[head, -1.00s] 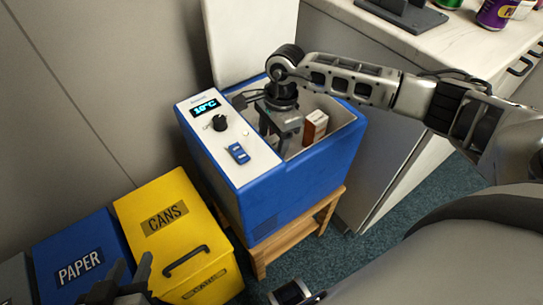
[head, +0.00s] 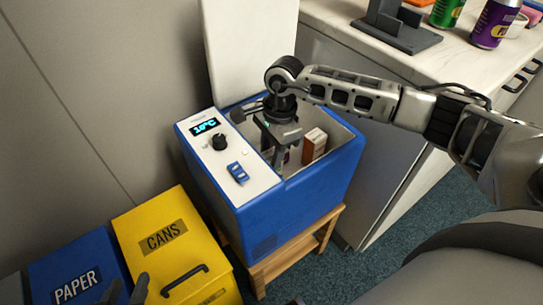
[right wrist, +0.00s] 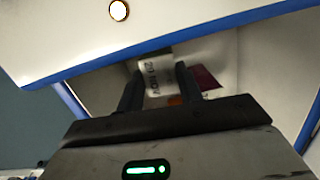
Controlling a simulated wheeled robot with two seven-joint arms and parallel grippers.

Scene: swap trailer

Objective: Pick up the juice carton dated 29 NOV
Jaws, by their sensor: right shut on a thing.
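My right gripper (head: 281,152) reaches down into the open blue cooler (head: 285,210). In the right wrist view its fingers (right wrist: 160,80) are shut on a pale juice carton (right wrist: 156,66). Dark print on that carton seems to include "NOV"; the full date is too blurred to be sure. In the head view the gripper mostly hides this carton. Another carton, brown and white (head: 314,146), stands inside the cooler just right of the gripper. My left gripper (head: 126,290) shows at the bottom left, empty, its dark fingers apart.
The cooler's raised white lid (head: 245,50) stands behind it, and its walls surround the right gripper. A wooden stand (head: 290,262) carries the cooler. Yellow CANS (head: 150,215) and blue PAPER (head: 75,250) bins stand left. A counter (head: 350,35) with cans is at right.

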